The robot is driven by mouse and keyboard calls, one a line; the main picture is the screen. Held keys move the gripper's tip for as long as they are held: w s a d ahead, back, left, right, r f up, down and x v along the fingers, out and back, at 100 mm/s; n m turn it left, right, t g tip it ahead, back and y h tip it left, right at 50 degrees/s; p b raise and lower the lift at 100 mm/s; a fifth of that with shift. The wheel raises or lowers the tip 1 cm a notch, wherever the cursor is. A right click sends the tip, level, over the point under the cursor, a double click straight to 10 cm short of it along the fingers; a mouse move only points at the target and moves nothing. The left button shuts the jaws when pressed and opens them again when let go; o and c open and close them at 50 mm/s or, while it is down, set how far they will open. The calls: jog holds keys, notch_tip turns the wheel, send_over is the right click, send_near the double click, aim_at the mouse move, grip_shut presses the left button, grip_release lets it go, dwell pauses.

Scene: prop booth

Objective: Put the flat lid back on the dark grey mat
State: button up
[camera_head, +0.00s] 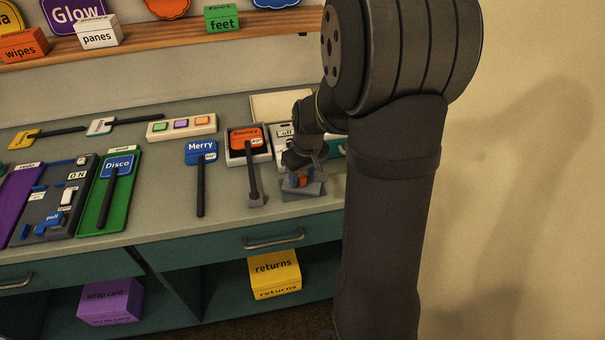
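My gripper (304,172) is at the right end of the counter, low over a small grey piece with orange and blue parts (302,183). The fingers are small and dark, and I cannot tell whether they hold anything. I cannot make out a flat lid for certain; a flat cream panel (280,104) lies at the back, partly hidden by my arm. A grey slab (315,190) lies under the gripper and may be the dark grey mat. A larger dark grey board (47,212) with blue and white fittings lies at the left.
A blue Merry paddle (201,152) and a Disco paddle on a green tray (92,212) lie farther left. A button box (181,127) sits behind. Bare counter (150,195) shows between the paddles.

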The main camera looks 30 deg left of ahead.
aim_at(301, 176)
notch_tip(301, 176, up, 12)
jog(key=d, duration=0.1)
jog(key=shift+s+d, duration=0.35)
dwell(0.4)
jog(key=f, duration=0.4)
jog(key=a+f, duration=0.1)
jog(key=f, duration=0.7)
jog(key=shift+w+a, duration=0.35)
notch_tip(301, 176, up, 2)
jog(key=shift+r, duration=0.6)
jog(key=shift+f, duration=0.1)
